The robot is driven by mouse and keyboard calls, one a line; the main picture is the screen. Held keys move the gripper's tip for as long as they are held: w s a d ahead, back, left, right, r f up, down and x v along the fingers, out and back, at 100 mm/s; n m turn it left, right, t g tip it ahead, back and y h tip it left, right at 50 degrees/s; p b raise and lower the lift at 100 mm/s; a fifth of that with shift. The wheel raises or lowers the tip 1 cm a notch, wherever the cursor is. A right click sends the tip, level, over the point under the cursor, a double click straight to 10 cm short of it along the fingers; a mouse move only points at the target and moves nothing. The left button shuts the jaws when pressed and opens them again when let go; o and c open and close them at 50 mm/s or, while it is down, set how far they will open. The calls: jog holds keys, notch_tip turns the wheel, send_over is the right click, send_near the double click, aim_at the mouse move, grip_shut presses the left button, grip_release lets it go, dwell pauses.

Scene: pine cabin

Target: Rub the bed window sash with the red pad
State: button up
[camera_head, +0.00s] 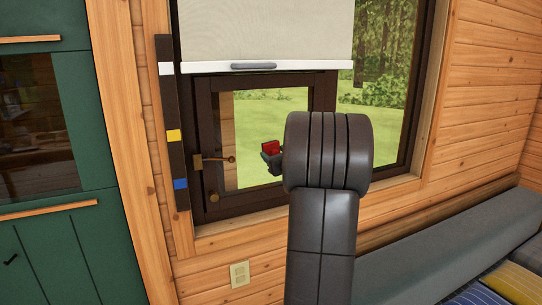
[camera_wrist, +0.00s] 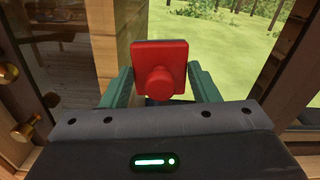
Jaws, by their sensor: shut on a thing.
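The red pad (camera_head: 270,147) is a square red block. In the wrist view the red pad (camera_wrist: 160,58) has a round knob facing me, held between the green fingers of my gripper (camera_wrist: 160,82). In the head view my gripper (camera_head: 271,159) shows small against the lower window pane, left of my dark arm. The bed window sash (camera_head: 207,115) is a dark brown frame with a brass latch handle (camera_head: 215,159) on its left side. My arm hides part of its right side. I cannot tell whether the pad touches the sash.
A pale roller blind (camera_head: 265,30) covers the upper window, its white bar above the sash. A dark strip with white, yellow and blue marks (camera_head: 174,135) is left of it. A green cabinet (camera_head: 85,120) stands left. A grey cushioned bench (camera_head: 450,245) lies below right.

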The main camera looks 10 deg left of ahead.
jog(key=shift+w+d+p, duration=0.35)
jog(key=shift+w+d, duration=0.45)
jog(key=shift+d, duration=0.35)
jog(key=shift+w+d+p, duration=0.3)
jog(key=shift+w+d, duration=0.45)
jog(key=shift+d, duration=0.35)
jog(key=shift+w+d+p, duration=0.35)
jog(key=shift+w+d, duration=0.45)
jog(key=shift+d, duration=0.35)
jog(key=shift+a, duration=0.1)
jog(key=shift+s+a+b, duration=0.8)
jog(key=shift+s+a, duration=0.2)
jog(key=shift+a, duration=0.45)
jog(key=shift+s+a+b, duration=0.85)
jog(key=shift+s+a, duration=0.1)
jog(key=shift+a, duration=0.5)
jog(key=shift+s+a+b, duration=0.8)
jog(key=shift+s+a, duration=0.2)
jog(key=shift+a, duration=0.45)
jog(key=shift+b+v, duration=0.85)
jog(key=shift+v, duration=2.1)
